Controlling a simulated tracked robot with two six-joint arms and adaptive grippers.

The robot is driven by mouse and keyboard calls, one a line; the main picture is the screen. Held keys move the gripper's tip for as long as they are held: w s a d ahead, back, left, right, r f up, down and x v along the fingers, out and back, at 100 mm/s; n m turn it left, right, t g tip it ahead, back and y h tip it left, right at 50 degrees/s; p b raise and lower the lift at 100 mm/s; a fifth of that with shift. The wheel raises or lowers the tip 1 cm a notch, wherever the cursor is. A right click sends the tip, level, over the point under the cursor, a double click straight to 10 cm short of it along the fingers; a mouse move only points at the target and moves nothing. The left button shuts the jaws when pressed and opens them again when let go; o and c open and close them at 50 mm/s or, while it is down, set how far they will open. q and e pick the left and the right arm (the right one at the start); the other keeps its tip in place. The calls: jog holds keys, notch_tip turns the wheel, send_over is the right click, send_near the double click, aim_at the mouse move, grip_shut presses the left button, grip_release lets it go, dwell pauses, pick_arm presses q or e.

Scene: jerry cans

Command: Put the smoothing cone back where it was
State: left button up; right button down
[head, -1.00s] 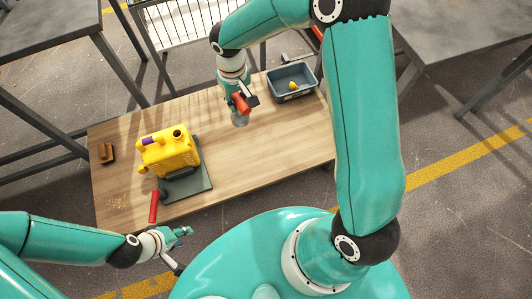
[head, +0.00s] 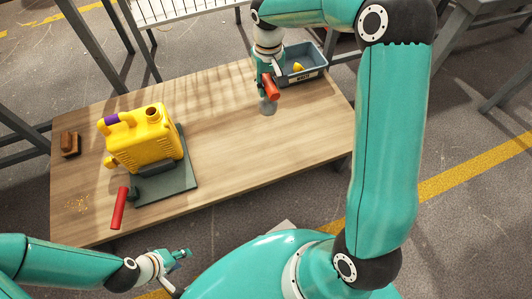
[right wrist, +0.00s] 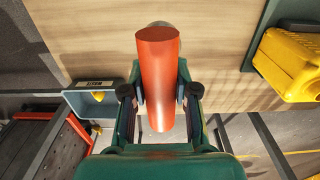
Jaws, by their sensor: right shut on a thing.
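The smoothing cone has a red handle (head: 271,88) and a grey cone-shaped end (head: 267,106). My right gripper (head: 266,79) is shut on its handle, with the grey end pointing down at the right part of the table. Whether that end touches the wood I cannot tell. In the right wrist view the red handle (right wrist: 158,75) sits between the two fingers (right wrist: 160,92), with a little of the grey end (right wrist: 158,24) beyond it. My left gripper (head: 176,256) is near the table's front edge, away from the objects; its fingers are too small to judge.
A grey-blue labelled bin (head: 303,66) with a yellow piece in it stands just right of my right gripper. A yellow jerry can (head: 145,140) stands on a dark mat (head: 165,187); a red-handled tool (head: 119,208) lies at its corner. A brown block (head: 70,144) is far left. Mid-table is clear.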

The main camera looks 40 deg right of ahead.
jog(key=shift+d+f+b, duration=0.3)
jog(key=shift+f+b, duration=0.1)
jog(key=shift+f, duration=0.4)
pick_arm(q)
notch_tip(320, 180, down, 8)
jog(key=b, duration=0.6)
pick_arm(e)
notch_tip(320, 180, down, 19)
jog(key=shift+f, duration=0.2)
jog(key=c, duration=0.9)
grip_release()
pick_arm(q)
jog(key=shift+r, duration=0.1)
pick_arm(e)
jog(key=shift+r, duration=0.1)
